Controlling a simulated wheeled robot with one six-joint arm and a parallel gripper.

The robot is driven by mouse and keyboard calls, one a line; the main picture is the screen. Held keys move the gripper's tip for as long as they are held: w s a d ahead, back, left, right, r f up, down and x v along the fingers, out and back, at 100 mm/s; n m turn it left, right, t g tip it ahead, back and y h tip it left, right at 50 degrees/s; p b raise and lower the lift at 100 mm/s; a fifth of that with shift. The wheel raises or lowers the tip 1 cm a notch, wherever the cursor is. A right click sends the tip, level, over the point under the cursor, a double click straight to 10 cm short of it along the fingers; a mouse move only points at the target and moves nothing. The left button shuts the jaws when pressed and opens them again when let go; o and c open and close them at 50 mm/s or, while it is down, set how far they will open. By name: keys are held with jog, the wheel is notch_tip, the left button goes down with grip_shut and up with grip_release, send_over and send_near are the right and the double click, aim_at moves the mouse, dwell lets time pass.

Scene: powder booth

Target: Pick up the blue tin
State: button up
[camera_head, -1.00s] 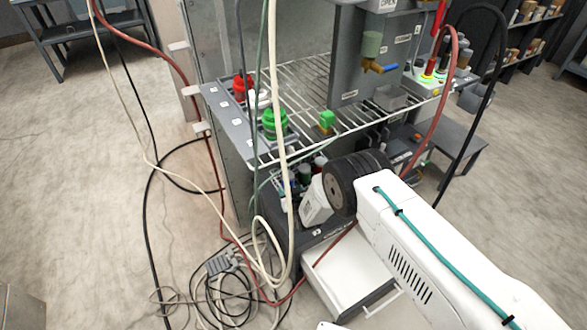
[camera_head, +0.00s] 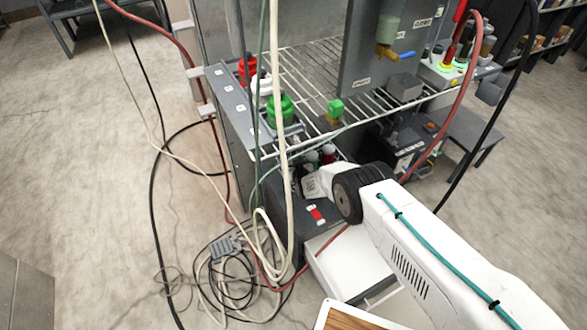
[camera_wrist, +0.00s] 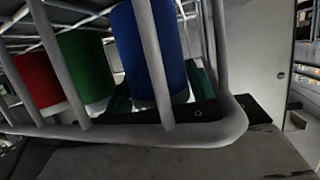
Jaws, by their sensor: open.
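The blue tin (camera_wrist: 152,55) stands upright in the wrist view, behind the pale bars of a wire basket (camera_wrist: 190,134). A green tin (camera_wrist: 84,66) and a red tin (camera_wrist: 36,84) stand to its left. In the head view the red tin (camera_head: 328,152) and green tin (camera_head: 311,158) show beneath the wire shelf; I cannot make out the blue one there. My gripper (camera_head: 315,183) is at the tins there, its white body showing and its fingers hidden. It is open. Teal parts show low beside the blue tin in the wrist view; I cannot tell what they are.
The wire shelf (camera_head: 318,70) is above the tins, with a green-capped jar (camera_head: 281,112) at its front. Hoses and cables hang left of my arm, with a cable heap (camera_head: 232,272) on the floor. A dark box (camera_head: 316,222) lies below my gripper. Left floor is mostly clear.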

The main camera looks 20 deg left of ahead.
jog(key=shift+w+a+f, duration=0.15)
jog(key=shift+w+a, duration=0.05)
jog(key=shift+w, duration=0.05)
jog(key=c, duration=0.7)
jog(key=shift+c, duration=0.3)
jog(key=shift+r, duration=0.2)
